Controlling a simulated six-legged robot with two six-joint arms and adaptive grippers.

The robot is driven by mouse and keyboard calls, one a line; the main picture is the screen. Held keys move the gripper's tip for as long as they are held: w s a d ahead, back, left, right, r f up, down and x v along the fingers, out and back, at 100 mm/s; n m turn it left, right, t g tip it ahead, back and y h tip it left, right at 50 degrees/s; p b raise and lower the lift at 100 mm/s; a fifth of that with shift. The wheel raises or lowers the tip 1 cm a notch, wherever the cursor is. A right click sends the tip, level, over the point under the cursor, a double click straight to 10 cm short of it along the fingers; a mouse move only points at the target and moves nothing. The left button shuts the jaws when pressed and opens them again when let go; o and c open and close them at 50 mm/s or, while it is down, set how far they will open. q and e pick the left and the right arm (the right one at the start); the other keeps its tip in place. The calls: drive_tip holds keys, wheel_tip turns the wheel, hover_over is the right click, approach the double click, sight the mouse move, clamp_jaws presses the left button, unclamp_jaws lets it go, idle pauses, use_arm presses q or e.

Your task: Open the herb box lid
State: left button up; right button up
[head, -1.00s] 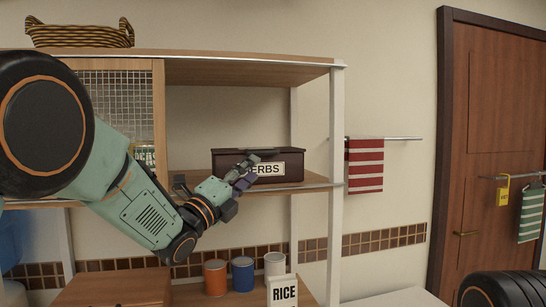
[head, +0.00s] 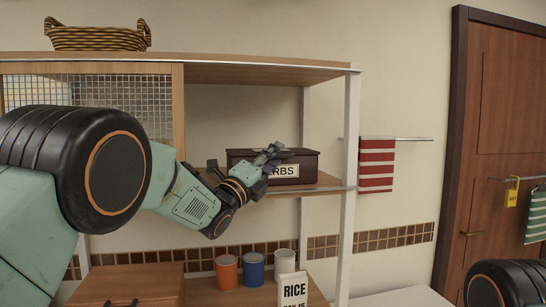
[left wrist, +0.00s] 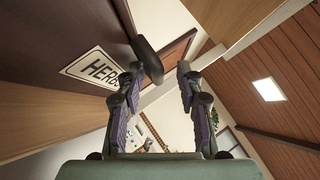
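The dark brown herb box (head: 305,160) stands on the middle shelf, its lid down. A white HERBS label (head: 285,171) is on its front, and it also shows in the left wrist view (left wrist: 92,68). My left gripper (head: 270,156) is at the front of the box, covering the left part of the label. In the left wrist view its two fingers (left wrist: 159,72) are spread apart. A dark rounded handle (left wrist: 149,60) sticks out from the box between the fingertips, nearer the left one. I cannot tell whether they touch. My right gripper is out of view.
The wooden shelf (head: 330,184) carries the box, with a white post (head: 350,150) to its right. A mesh-front cabinet (head: 130,105) is on the left. Orange, blue and white cups and a RICE packet (head: 293,290) stand below. A red striped towel (head: 376,165) hangs right of the shelf.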

use_arm(q)
drive_tip(key=shift+w+d+f, duration=0.15)
drive_tip(key=shift+d, duration=0.15)
drive_tip(key=shift+c, duration=0.2)
drive_tip(key=shift+w+d, duration=0.2)
drive_tip(key=shift+d, duration=0.3)
drive_tip(key=c, duration=0.3)
drive_tip(key=shift+c, duration=0.7)
drive_tip(key=shift+s+a, duration=0.15)
drive_tip(key=shift+a, duration=0.3)
clamp_jaws()
drive_tip(key=shift+d, duration=0.1)
